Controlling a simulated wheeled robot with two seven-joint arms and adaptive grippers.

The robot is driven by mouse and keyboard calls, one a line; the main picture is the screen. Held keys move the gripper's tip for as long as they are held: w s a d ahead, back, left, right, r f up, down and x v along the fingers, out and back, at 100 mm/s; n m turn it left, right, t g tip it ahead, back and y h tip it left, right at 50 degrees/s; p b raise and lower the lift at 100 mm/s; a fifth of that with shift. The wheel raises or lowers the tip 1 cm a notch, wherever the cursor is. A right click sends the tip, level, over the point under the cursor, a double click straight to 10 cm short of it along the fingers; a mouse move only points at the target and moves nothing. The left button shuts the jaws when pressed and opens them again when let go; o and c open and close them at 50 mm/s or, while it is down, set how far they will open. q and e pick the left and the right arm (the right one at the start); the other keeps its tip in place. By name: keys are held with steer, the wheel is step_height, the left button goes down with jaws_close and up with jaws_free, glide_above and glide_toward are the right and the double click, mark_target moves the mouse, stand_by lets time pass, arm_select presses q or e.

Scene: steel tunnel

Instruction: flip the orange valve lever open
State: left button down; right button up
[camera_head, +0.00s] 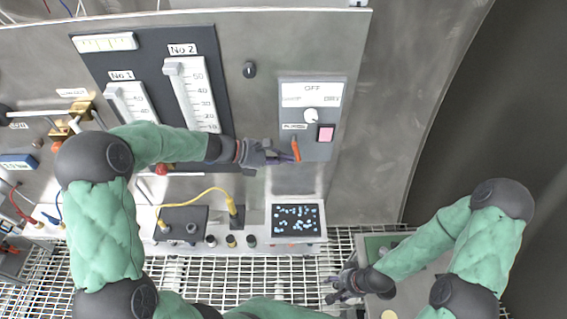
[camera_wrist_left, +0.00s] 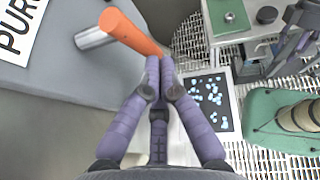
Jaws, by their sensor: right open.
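The orange valve lever (camera_head: 296,150) sits at the lower left of the grey switch panel (camera_head: 318,92), pointing down and slightly right in the head view. In the left wrist view the lever (camera_wrist_left: 130,33) is a slanted orange bar on a metal stub. My left gripper (camera_head: 284,157) is at the lever's free end. In the wrist view its purple fingertips (camera_wrist_left: 160,66) are together and meet right at that end. Whether they touch it, I cannot tell. My right gripper (camera_head: 335,287) is open and empty, low on the right, away from the panel.
The panel also has a white knob (camera_head: 310,115) and a pink button (camera_head: 326,133). Two slider gauges (camera_head: 192,95) stand left of it. Below are a dark screen with blue spots (camera_head: 296,220), a yellow cable (camera_head: 190,203) and white grating (camera_head: 220,272).

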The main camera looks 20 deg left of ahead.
arm_select(q)
steer(key=d+t+h+b, duration=0.1)
steer(key=h+b, duration=0.1)
steer(key=w+d+t+h+b, duration=0.1)
steer(key=d+h+b, duration=0.1)
steer(key=b, duration=0.1)
steer(key=d+n+t+h+b, duration=0.1)
steer(key=h+b, duration=0.1)
steer(key=h, duration=0.1)
steer(key=shift+w+d+f, duration=0.15)
steer(key=shift+d+f, duration=0.05)
steer(key=shift+d, duration=0.05)
stand_by(0.7)
steer(key=shift+d+r+h, duration=0.1)
steer(key=shift+h, duration=0.2)
steer(key=shift+w+d+r+p, duration=0.15)
steer(key=shift+d+r+p, duration=0.05)
steer(key=shift+d+p, duration=0.2)
stand_by(0.6)
steer(key=shift+f, duration=0.15)
stand_by(1.0)
